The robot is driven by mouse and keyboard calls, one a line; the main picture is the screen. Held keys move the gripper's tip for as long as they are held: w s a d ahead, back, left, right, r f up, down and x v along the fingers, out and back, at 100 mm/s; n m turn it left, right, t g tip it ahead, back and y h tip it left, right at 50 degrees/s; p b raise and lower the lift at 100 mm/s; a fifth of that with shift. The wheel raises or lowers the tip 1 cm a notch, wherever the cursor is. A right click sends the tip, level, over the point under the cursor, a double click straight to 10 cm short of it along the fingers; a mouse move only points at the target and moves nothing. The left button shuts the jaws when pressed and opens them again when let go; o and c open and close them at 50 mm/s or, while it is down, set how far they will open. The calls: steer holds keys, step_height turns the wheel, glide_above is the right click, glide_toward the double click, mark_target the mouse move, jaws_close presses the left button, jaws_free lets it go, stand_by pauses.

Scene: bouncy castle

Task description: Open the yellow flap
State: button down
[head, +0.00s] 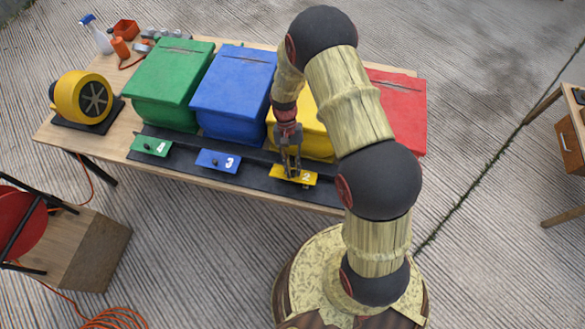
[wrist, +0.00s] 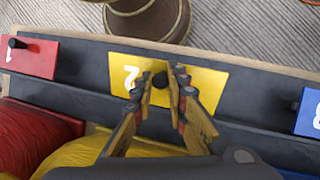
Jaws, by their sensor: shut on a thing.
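The yellow flap (head: 307,180) is a small plate marked 2 with a black knob, set in the dark strip along the table's front edge, before the yellow bin (head: 312,132). It also shows in the wrist view (wrist: 208,82). My gripper (head: 291,173) is at the flap, its fingertips (wrist: 160,80) on either side of the black knob (wrist: 159,80), shut on it. The fingers cover part of the flap. The flap looks level with the strip; I cannot tell whether it is tilted.
Green (head: 151,147) and blue (head: 218,160) flaps lie to the left in the head view; a red flap (wrist: 32,58) shows in the wrist view. Green, blue and red bins (head: 405,105) stand behind. A yellow blower (head: 82,98) stands at the table's left.

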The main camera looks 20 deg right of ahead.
steer(key=shift+w+r, duration=0.1)
steer(key=shift+w, duration=0.15)
stand_by(0.4)
steer(key=c, duration=2)
jaws_free()
steer(key=shift+d+r, duration=0.1)
steer(key=v, duration=1.1)
steer(key=shift+w+d+r, duration=0.2)
steer(key=shift+w+d, duration=0.05)
steer(key=shift+w, duration=0.2)
